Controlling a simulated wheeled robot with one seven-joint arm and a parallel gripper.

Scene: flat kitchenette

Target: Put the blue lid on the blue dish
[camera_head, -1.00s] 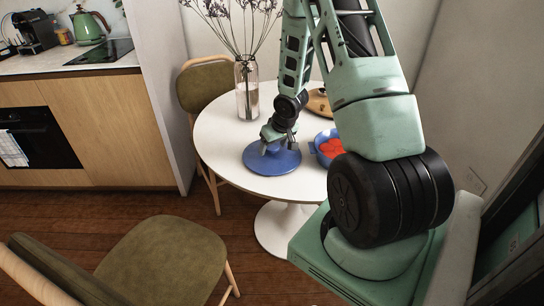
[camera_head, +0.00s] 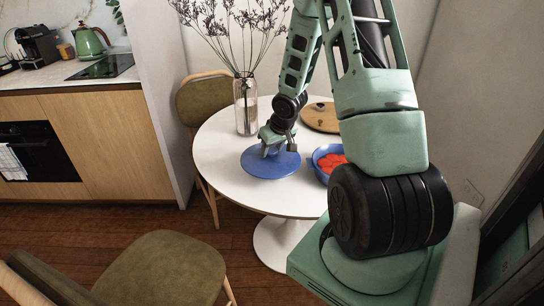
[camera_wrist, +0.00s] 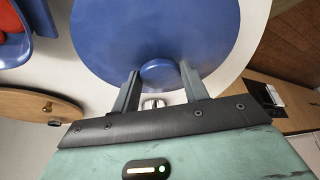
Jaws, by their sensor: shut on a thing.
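The blue lid (camera_head: 255,167) is a round disc with a knob, over the white table's near left part in the head view. My gripper (camera_head: 273,148) is shut on its knob from above. In the wrist view the lid (camera_wrist: 110,35) fills the top, with its knob (camera_wrist: 158,72) between the fingers of my gripper (camera_wrist: 160,85). The lid seems slightly above the tabletop; the gap is hard to judge. The blue dish (camera_head: 322,173) stands to the right of the lid, with red contents inside. My arm hides its right side. Part of the dish (camera_wrist: 45,18) shows at the wrist view's upper left.
A round wooden board (camera_head: 318,118) lies behind the dish. Green chairs stand at the back left (camera_head: 205,100) and front left (camera_head: 165,268).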

